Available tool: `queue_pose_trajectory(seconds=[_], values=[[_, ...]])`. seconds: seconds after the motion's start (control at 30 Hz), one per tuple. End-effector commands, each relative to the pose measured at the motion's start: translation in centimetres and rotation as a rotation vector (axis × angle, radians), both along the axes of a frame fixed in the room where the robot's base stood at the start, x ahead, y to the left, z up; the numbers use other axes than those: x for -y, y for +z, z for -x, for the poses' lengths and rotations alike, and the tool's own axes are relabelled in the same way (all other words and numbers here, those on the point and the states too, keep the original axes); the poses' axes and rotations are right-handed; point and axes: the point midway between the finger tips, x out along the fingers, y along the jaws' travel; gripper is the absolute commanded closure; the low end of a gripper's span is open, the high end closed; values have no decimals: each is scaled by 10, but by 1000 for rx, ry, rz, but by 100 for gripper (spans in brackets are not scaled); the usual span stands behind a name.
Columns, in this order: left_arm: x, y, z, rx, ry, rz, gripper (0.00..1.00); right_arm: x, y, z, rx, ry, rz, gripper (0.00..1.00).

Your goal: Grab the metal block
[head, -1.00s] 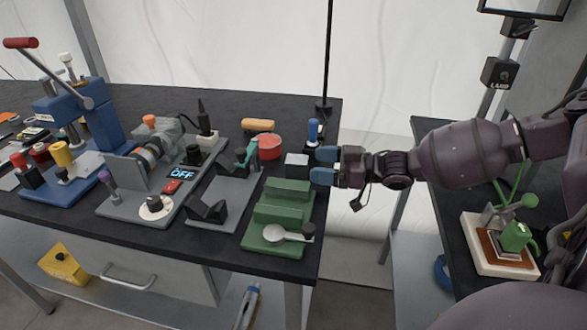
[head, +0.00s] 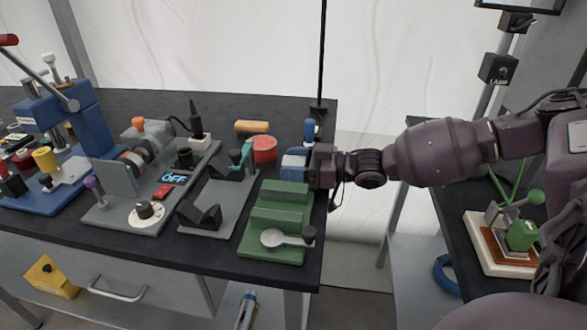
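The metal block (head: 294,158) is a small light-grey block at the right part of the dark table, just behind the green fixture (head: 280,220). It is mostly hidden now by the blue fingertips. My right gripper (head: 294,160) reaches in from the right, with one finger on the far side of the block and one on the near side. Whether the fingers touch or press the block cannot be told. My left gripper is not in view.
A blue-topped tool (head: 309,131) stands just behind my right gripper. A red round container (head: 264,149), an orange-yellow piece (head: 252,127) and a grey fixture (head: 215,205) lie to the left. A thin black pole (head: 323,60) rises at the table's back edge.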

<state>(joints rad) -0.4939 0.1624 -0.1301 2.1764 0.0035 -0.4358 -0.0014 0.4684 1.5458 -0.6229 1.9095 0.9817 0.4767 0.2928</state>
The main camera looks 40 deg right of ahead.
Motion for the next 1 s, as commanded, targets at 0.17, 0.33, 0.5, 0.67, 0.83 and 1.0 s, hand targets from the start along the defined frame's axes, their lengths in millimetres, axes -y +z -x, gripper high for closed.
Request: queue_pose_trajectory(seconds=[0.17,0.33,0.5,0.67,0.83,1.0], values=[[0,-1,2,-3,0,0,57,0,0,0,0,0,0,63],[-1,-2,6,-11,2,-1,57,0,-1,0,-1,0,1,88],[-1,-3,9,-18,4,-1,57,0,0,0,0,0,0,88],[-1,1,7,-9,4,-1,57,0,7,0,3,0,1,88],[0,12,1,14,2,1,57,7,20,8,4,-3,2,88],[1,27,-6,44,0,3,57,30,22,34,6,-4,3,88]])
